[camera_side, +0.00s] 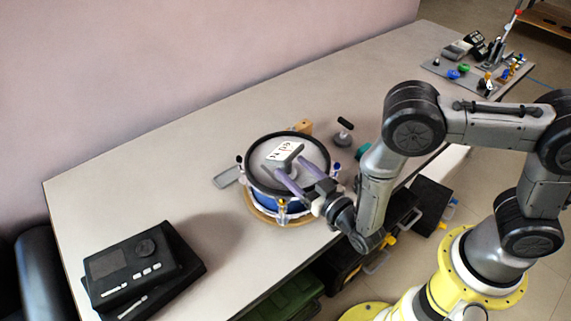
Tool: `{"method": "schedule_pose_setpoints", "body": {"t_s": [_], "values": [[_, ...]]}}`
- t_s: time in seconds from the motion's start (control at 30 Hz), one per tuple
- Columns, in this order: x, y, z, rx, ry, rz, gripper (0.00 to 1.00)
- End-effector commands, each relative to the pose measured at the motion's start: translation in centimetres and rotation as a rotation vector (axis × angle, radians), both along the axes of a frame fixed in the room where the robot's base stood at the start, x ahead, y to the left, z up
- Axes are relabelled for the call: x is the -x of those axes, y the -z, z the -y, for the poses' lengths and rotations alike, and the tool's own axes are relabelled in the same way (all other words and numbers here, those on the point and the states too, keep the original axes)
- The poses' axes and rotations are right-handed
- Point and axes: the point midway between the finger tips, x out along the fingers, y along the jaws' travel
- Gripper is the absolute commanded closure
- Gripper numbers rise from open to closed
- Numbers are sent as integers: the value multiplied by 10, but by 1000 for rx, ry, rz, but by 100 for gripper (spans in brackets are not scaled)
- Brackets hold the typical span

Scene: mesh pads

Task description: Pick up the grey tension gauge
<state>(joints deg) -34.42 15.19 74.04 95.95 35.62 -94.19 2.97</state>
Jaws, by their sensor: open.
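The grey tension gauge (284,152) appears to be the small grey block with a white, dark-marked face on the drum's mesh pad. The round drum (267,203) has a black rim, a grey mesh head and a blue shell, and it stands on the table. My gripper (288,167) reaches over the drum from the lower right. Its two purple-grey fingers are spread apart, with the tips close to the gauge's near side. I cannot tell whether they touch it or pass either side of it.
A black drum module (138,262) lies front left. A flat grey piece (227,177) lies left of the drum. A dark knobbed object (344,131) and a wooden block (302,126) are behind it. A tray of small parts (477,72) sits far right. The table's left middle is clear.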

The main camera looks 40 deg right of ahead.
Motion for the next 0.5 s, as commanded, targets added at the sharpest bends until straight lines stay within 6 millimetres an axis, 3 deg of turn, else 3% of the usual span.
{"method": "schedule_pose_setpoints", "body": {"t_s": [0.2,0.5], "values": [[-29,1,-2,-1,3,1,31],[-34,0,-2,-1,1,0,31]]}}
